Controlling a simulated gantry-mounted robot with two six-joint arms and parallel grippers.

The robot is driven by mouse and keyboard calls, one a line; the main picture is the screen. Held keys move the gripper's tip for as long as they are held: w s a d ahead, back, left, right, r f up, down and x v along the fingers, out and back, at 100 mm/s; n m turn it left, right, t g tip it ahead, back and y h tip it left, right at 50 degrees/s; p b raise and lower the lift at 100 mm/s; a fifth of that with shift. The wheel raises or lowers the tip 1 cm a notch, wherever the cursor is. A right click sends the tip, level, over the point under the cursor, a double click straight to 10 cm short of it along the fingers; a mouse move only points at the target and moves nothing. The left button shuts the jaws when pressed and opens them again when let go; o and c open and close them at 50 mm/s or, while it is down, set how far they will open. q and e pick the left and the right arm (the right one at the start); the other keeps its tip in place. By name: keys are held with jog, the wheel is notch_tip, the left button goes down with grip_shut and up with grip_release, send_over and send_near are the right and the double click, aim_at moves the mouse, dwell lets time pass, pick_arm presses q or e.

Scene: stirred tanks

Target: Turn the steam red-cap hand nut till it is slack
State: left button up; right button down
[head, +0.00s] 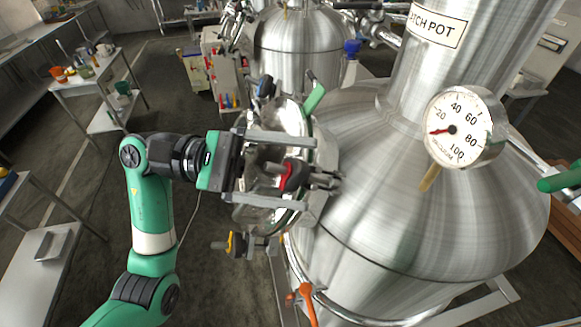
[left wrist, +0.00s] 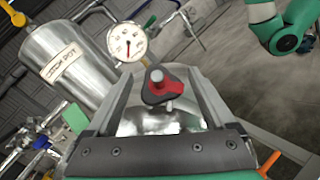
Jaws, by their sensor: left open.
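The red-cap hand nut (head: 290,177) has a dark lobed body with a red part and sits at the round manway lid on the side of the steel pot. My left gripper (head: 318,173) is open, with one finger above the nut and one below it. In the left wrist view the nut (left wrist: 160,88) lies between the two spread fingers (left wrist: 158,72), with a visible gap on each side. Part of the lid is hidden behind the fingers. My right gripper is not in view.
A blue-cap nut (head: 265,88) and a yellow-cap nut (head: 235,243) sit above and below on the same lid. A green handle (head: 315,97) rises beside it, and an orange handle (head: 306,302) hangs below. A gauge (head: 465,128) is on the pot (head: 400,215).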

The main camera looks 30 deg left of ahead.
pick_arm(q)
jog(key=b+v, duration=0.3)
jog(key=v, duration=0.8)
jog(key=shift+a, duration=0.3)
